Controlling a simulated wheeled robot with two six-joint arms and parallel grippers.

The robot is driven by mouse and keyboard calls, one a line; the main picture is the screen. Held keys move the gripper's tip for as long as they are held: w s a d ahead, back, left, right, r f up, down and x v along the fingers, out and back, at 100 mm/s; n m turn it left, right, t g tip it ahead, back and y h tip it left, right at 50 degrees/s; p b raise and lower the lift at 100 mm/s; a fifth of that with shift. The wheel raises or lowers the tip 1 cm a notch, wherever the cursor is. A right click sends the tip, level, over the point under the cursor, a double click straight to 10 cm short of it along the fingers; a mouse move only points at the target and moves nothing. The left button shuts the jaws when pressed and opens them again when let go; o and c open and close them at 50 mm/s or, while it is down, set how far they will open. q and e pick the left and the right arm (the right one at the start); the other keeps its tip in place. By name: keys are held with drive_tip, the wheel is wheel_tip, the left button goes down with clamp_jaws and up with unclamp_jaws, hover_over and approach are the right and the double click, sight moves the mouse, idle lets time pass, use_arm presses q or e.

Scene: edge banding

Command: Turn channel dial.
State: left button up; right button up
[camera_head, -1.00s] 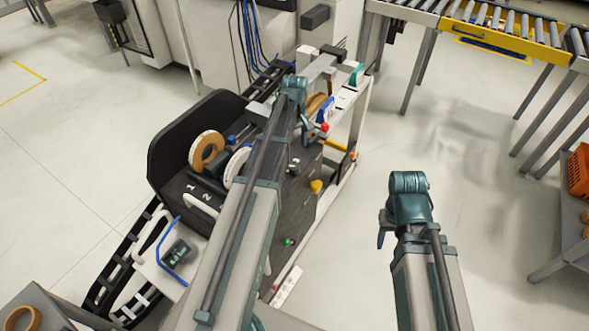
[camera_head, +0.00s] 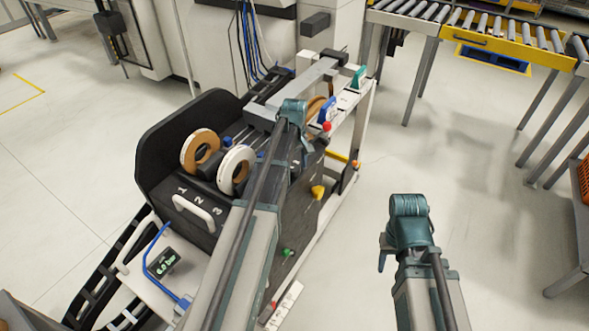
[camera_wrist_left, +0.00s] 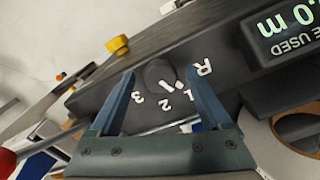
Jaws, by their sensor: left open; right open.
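The channel dial (camera_wrist_left: 160,72) is a dark round knob on the black panel in the left wrist view. White marks R, 1, 2 and 3 curve around it, and a short white line near its edge lies close to the 1. My left gripper (camera_wrist_left: 160,76) is open, with one finger on each side of the dial; I cannot tell whether either touches it. In the head view the left arm hides its own fingers and the dial. My right gripper (camera_head: 385,258) hangs at the right over bare floor, partly hidden by its wrist, away from the machine.
A yellow knob (camera_wrist_left: 117,45) stands beside the dial panel, and a lit display (camera_wrist_left: 290,25) is at its right. A roller conveyor (camera_head: 490,35) is at the back right. Floor near the right arm is clear.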

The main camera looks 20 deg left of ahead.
use_arm(q)
clamp_jaws()
idle(0.3)
drive_tip(key=shift+m, duration=0.4)
drive_tip(key=m, duration=0.8)
drive_tip(key=shift+m, duration=0.3)
drive_tip(key=m, duration=0.4)
drive_tip(key=shift+m, duration=2.5)
